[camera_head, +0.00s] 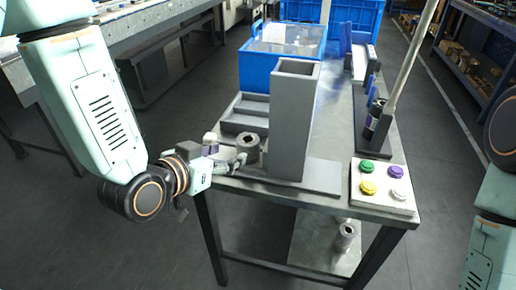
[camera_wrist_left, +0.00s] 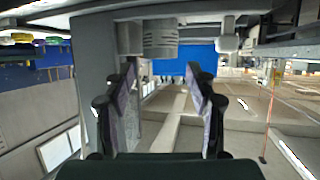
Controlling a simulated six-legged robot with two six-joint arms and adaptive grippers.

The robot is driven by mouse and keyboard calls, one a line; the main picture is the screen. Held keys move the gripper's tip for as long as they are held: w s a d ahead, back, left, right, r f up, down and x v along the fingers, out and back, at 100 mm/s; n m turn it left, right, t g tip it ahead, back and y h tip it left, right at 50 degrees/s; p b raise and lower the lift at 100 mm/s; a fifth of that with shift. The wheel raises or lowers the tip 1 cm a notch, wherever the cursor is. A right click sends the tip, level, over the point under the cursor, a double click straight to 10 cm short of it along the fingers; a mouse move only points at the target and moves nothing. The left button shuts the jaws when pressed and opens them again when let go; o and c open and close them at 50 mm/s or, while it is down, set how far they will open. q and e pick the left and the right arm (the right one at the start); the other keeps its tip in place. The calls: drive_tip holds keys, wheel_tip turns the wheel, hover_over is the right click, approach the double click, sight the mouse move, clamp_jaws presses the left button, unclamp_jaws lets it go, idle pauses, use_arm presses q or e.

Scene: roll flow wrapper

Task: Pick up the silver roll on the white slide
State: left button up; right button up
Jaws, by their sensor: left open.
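A silver-grey roll (camera_head: 248,148) with a dark centre hole stands at the near left of the table, beside the foot of the tall grey holder. Another silver roll (camera_head: 345,237) is low down on a pale sloping board (camera_head: 322,250) under the table, likely the white slide. My left gripper (camera_head: 236,163) is at the table's left edge, close to the upper roll. In the left wrist view its fingers (camera_wrist_left: 162,95) are apart with nothing between them. A grey roll (camera_wrist_left: 160,38) shows above and beyond the fingertips there. My right gripper is out of view.
The tall grey holder (camera_head: 291,125) stands right of the upper roll. A button panel (camera_head: 382,187) is at the near right corner. A blue bin (camera_head: 275,65) is behind. Table legs (camera_head: 212,235) flank the lower board. Open floor lies left.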

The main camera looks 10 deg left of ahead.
sight(242, 146)
use_arm(q)
drive_tip(key=b+x, duration=0.2)
drive_tip(key=x, duration=0.4)
drive_tip(key=shift+w+d, duration=0.15)
drive_tip(key=shift+w, duration=0.1)
drive_tip(key=shift+w+f+b, duration=0.15)
drive_tip(key=shift+w+b, duration=0.15)
drive_tip(key=shift+w, duration=0.25)
drive_tip(key=shift+s+d, duration=0.1)
drive_tip(key=shift+s, duration=0.05)
drive_tip(key=shift+c, duration=1.3)
drive_tip(key=c, duration=0.6)
